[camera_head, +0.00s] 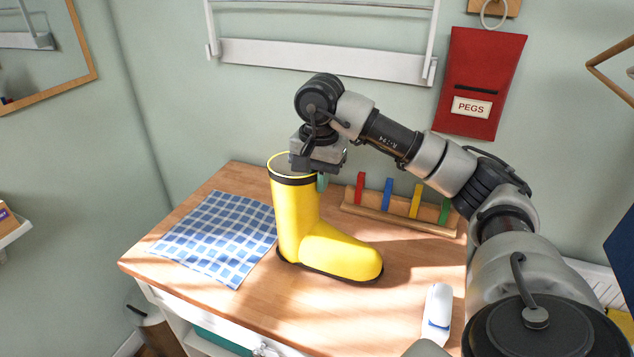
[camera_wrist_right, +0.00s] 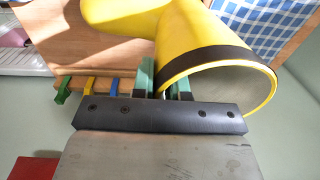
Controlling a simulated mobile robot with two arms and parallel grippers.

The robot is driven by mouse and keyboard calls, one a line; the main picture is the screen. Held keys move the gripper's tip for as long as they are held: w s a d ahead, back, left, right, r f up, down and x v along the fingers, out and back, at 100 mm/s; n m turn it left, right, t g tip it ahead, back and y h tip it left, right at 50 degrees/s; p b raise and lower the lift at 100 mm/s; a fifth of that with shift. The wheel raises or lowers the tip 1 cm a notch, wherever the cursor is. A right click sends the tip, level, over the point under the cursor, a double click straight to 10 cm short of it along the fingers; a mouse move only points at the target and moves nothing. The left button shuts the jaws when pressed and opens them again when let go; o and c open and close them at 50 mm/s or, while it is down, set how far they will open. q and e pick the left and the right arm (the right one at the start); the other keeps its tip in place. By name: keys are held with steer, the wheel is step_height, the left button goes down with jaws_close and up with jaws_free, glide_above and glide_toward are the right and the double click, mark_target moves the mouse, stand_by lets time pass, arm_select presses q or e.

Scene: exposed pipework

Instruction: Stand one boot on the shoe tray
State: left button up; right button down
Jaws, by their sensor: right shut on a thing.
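The yellow boot (camera_head: 303,230), with a black band at its rim and a dark sole, is upright on or just above the wooden table; I cannot tell if the sole touches. Its toe points right. My right gripper (camera_head: 318,178) is shut on the boot's top rim from above. In the right wrist view, the green fingertips (camera_wrist_right: 165,82) pinch the wall of the boot (camera_wrist_right: 205,45), with one finger inside the opening. My left gripper is out of view. I cannot make out a shoe tray for certain.
A blue checked cloth (camera_head: 218,238) lies left of the boot. A wooden rack with coloured pegs (camera_head: 400,206) stands behind it to the right. A white bottle (camera_head: 437,312) is near the front right. A red PEGS pouch (camera_head: 484,82) hangs on the wall.

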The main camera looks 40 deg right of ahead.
steer(key=shift+f, duration=0.75)
steer(key=shift+f, duration=0.15)
steer(key=c, duration=1.1)
jaws_free()
